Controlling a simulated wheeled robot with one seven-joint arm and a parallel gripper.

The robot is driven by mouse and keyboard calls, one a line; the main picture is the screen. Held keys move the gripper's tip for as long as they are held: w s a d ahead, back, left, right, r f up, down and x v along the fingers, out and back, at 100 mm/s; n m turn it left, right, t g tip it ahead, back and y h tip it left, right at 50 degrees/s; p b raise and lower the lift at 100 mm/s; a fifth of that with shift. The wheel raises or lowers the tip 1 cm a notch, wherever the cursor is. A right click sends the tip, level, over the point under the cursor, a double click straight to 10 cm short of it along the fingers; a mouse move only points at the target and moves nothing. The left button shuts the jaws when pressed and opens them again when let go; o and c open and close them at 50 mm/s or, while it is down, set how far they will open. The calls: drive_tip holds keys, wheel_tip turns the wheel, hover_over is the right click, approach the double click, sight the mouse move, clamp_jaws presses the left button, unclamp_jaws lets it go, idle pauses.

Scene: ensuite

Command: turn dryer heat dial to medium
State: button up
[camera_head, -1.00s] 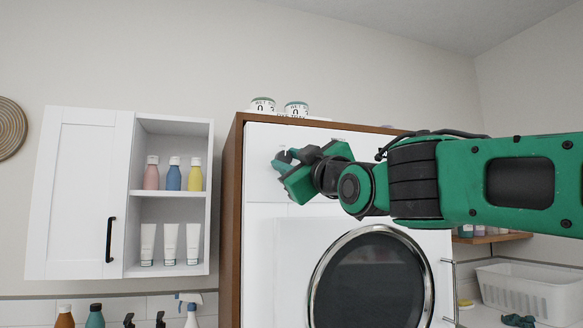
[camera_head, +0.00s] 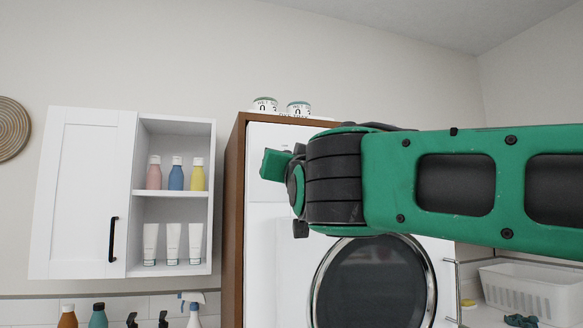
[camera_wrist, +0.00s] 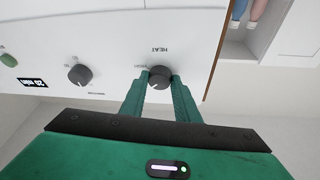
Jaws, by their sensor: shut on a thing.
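The white dryer (camera_head: 262,225) stands in a brown wooden surround, with its round dark door (camera_head: 375,285) below the control panel. In the wrist view the heat dial (camera_wrist: 159,76) is a dark round knob under the upside-down word HEAT. My gripper (camera_wrist: 158,84) is shut on the heat dial, one green finger on each side of it. The pointer's setting is too small to read for sure. In the head view my arm hides the dial and most of the panel; part of my gripper (camera_head: 276,164) shows at the panel's left.
A second dark knob (camera_wrist: 80,75), a small black display (camera_wrist: 33,84) and a green button (camera_wrist: 8,60) share the panel. A white wall cabinet (camera_head: 85,190) with bottles and tubes hangs left of the dryer. A white basket (camera_head: 530,290) stands at right.

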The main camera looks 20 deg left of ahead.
drive_tip(key=shift+m+h, duration=0.5)
drive_tip(key=shift+m, duration=0.7)
drive_tip(key=shift+d, duration=0.1)
drive_tip(key=shift+r+m, duration=0.1)
drive_tip(key=shift+m, duration=0.2)
drive_tip(key=o, duration=1)
drive_tip(key=shift+w, duration=0.1)
drive_tip(key=shift+o, duration=0.2)
drive_tip(key=v, duration=1.1)
drive_tip(key=shift+w, duration=0.1)
